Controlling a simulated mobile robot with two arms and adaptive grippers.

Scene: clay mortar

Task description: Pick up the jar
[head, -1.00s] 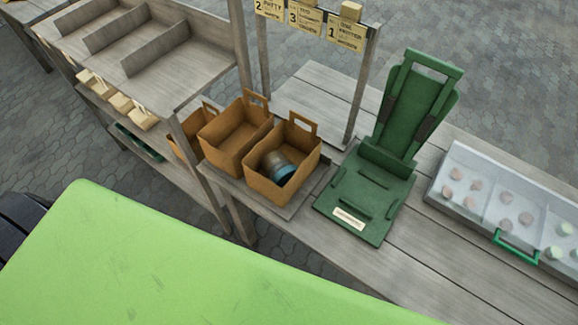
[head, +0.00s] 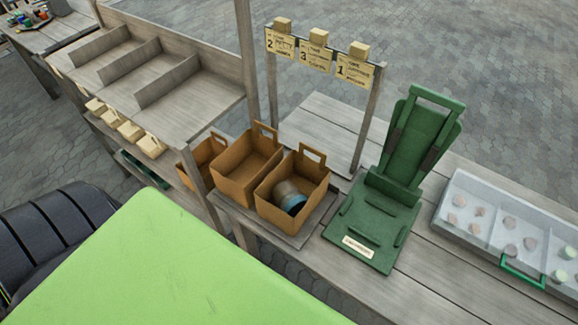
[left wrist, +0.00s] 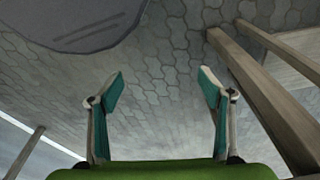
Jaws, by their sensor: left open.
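The jar (head: 289,196), grey-brown with a blue band at one end, lies tilted inside the front brown paper bag (head: 270,214) in the head view. The bag's walls hide its lower part. My left gripper (left wrist: 158,95) shows in the left wrist view with its two teal-padded fingers wide apart. Nothing is between them, only paving beyond. The jar does not show in the left wrist view. Neither gripper shows in the head view.
Two more brown bags (head: 243,170) stand beside the jar's bag. A green press-like stand (head: 366,232) is to its right, then a lidded tray of patties (head: 508,228). A sign frame (head: 367,125) rises behind. A large green surface (head: 170,265) fills the foreground.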

